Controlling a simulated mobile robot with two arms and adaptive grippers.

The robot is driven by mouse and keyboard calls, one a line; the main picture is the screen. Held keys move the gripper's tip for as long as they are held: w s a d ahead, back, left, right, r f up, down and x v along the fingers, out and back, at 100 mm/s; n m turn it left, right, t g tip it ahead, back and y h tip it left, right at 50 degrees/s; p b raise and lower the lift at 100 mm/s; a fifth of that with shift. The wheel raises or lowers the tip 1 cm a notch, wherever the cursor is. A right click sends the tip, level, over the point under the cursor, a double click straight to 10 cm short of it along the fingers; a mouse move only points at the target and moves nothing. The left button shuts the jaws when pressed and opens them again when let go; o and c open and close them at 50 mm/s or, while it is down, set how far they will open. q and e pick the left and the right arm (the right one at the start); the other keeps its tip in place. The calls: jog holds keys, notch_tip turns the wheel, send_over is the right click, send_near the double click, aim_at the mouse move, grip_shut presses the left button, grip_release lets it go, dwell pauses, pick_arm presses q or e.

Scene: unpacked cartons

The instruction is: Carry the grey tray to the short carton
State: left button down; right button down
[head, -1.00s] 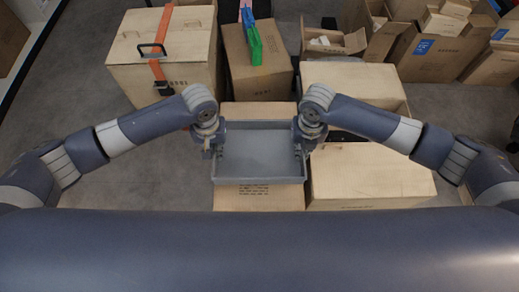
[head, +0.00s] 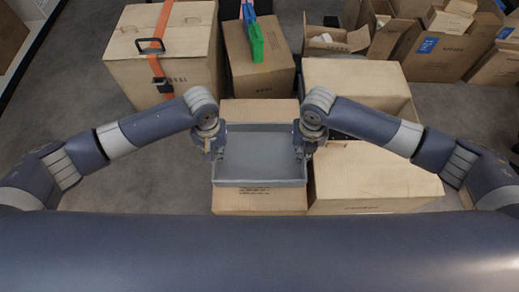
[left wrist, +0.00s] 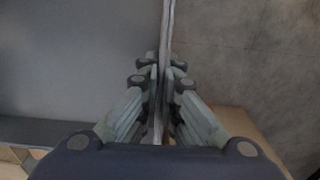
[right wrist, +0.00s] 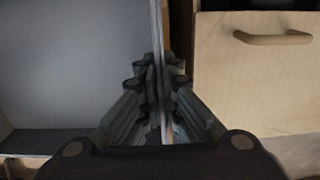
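The grey tray (head: 260,155) is a shallow open box, empty and roughly level in front of me in the head view. My left gripper (head: 212,148) is shut on its left wall, which runs between the fingers in the left wrist view (left wrist: 160,90). My right gripper (head: 307,146) is shut on its right wall, also between the fingers in the right wrist view (right wrist: 160,95). A light carton (head: 260,201) shows below the tray, partly hidden by it. I cannot tell whether tray and carton touch, or which carton is the short one.
A wide carton (head: 375,180) stands right of the tray, with another carton (head: 350,75) behind it. A large carton with an orange strap (head: 190,50) stands back left. A brown carton (head: 262,75) with a green item stands behind the tray. Grey floor is clear at left.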

pick_arm(q)
jog(key=shift+a+f+b, duration=0.1)
jog(key=shift+f+b, duration=0.35)
jog(key=shift+f, duration=0.25)
pick_arm(e)
jog(key=shift+d+f, duration=0.15)
jog(key=shift+f, duration=0.55)
pick_arm(q)
jog(key=c, duration=1.8)
grip_release()
pick_arm(e)
jog(key=c, duration=1.8)
grip_release()
pick_arm(q)
jog(key=shift+r, duration=0.1)
jog(key=shift+r, duration=0.25)
notch_tip(320, 180, up, 11)
jog(key=shift+r, duration=0.15)
pick_arm(e)
jog(key=shift+r, duration=0.25)
notch_tip(320, 180, up, 12)
jog(key=shift+f, duration=0.2)
